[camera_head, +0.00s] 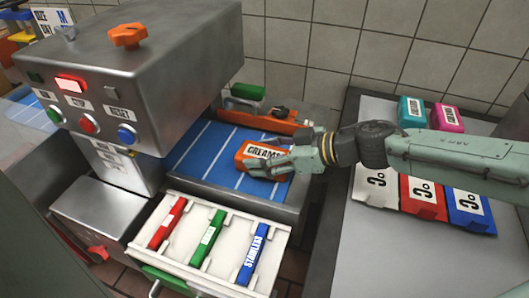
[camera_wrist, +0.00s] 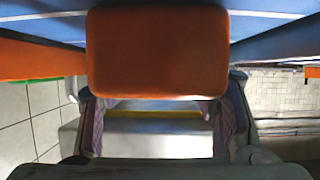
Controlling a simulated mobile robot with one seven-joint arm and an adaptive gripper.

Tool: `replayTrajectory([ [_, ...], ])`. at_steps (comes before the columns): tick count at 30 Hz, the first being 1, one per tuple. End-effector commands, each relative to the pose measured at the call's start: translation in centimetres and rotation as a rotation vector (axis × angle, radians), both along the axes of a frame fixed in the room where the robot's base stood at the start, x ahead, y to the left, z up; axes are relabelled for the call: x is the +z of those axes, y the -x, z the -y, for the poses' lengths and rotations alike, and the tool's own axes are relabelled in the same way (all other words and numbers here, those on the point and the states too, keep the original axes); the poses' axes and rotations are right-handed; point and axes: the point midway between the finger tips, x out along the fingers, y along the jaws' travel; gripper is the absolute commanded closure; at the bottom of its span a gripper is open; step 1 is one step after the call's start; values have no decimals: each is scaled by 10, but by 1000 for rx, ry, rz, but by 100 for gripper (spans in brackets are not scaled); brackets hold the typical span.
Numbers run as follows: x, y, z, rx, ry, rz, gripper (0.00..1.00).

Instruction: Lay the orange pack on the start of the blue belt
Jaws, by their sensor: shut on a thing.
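The orange pack (camera_head: 258,152), with a white label, is at the near right end of the blue belt (camera_head: 205,150) in the head view. My gripper (camera_head: 282,160) is shut on the pack from the right side. In the wrist view the orange pack (camera_wrist: 157,52) fills the upper middle, between my gripper's two fingers (camera_wrist: 160,118). The blue belt shows behind it along the top (camera_wrist: 250,18). The pack is over the belt or on it; I cannot tell whether it touches. Part of the pack is hidden by my fingers.
A grey machine (camera_head: 160,60) with buttons stands over the belt's left part. An orange guide (camera_head: 260,120) runs along the back. An open white drawer (camera_head: 215,225) with red, green and blue bars is in front. Several packs, including a red one (camera_head: 423,195), lie on the right counter (camera_head: 365,230).

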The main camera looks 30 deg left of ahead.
Motion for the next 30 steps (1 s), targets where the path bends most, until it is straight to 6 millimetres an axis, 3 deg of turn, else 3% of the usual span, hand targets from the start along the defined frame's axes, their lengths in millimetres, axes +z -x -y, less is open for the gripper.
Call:
replayTrajectory([
  [12,0,0,0,0,0,0,73],
  [13,0,0,0,0,0,0,43],
  [23,0,0,0,0,0,0,21],
  [30,0,0,0,0,0,0,20],
])
